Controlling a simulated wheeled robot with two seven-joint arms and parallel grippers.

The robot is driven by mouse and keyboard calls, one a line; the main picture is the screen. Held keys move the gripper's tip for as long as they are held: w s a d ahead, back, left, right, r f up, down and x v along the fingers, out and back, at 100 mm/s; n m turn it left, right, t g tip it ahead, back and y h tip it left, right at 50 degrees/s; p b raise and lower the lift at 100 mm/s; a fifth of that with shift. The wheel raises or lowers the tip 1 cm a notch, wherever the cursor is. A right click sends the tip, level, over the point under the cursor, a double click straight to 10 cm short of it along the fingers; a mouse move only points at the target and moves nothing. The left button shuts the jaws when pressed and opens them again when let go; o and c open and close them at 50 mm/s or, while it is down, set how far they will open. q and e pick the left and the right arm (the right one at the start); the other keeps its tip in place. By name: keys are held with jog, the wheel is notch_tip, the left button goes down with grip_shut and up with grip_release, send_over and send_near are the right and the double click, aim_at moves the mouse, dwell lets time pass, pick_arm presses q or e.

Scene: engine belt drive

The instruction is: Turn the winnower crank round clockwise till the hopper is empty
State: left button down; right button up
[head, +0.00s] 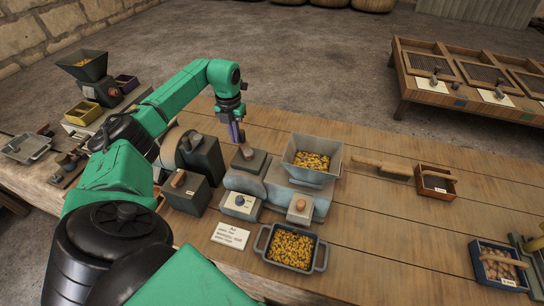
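The winnower (278,184) is a grey-blue machine on the wooden table, with an open square hopper (331,173) on top. Yellow grain (312,160) lies in the hopper. My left gripper (243,147) points down just left of the hopper, close above a brownish grip-like piece on the dark block there. I cannot tell whether it touches or holds that piece, and no crank arm shows clearly. A dark two-handled tray (263,241) full of yellow grain stands in front of the winnower. My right gripper is not in view.
A dark machine (200,158) stands left of the winnower, and a small printed card (231,235) lies in front. A brush (380,168) and small boxes (436,182) lie to the right. A second hopper machine (88,68) is at far left. The table's right middle is mostly clear.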

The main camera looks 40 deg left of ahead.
pick_arm(q)
jog(key=w+d, duration=0.1)
jog(key=w, duration=0.2)
jog(key=w+d, duration=0.1)
jog(key=shift+w+d+r+p, duration=0.1)
jog(key=shift+w+d+p, duration=0.2)
jog(key=shift+p, duration=0.1)
jog(key=d, duration=0.1)
jog(key=d+p, duration=0.2)
jog(key=shift+w+d+r, duration=0.15)
jog(key=shift+w+d, duration=0.1)
jog(key=shift+d, duration=0.05)
jog(key=s+d+p, duration=0.1)
jog(key=d+p, duration=0.1)
jog(key=s+d+p, duration=0.1)
jog(key=d+p, duration=0.1)
jog(key=shift+s, duration=0.3)
jog(key=s+p, duration=0.2)
jog(key=s, duration=0.1)
jog(key=shift+d+f, duration=0.2)
jog(key=shift+d, duration=0.2)
jog(key=shift+s+f, duration=0.15)
jog(key=shift+s, duration=0.2)
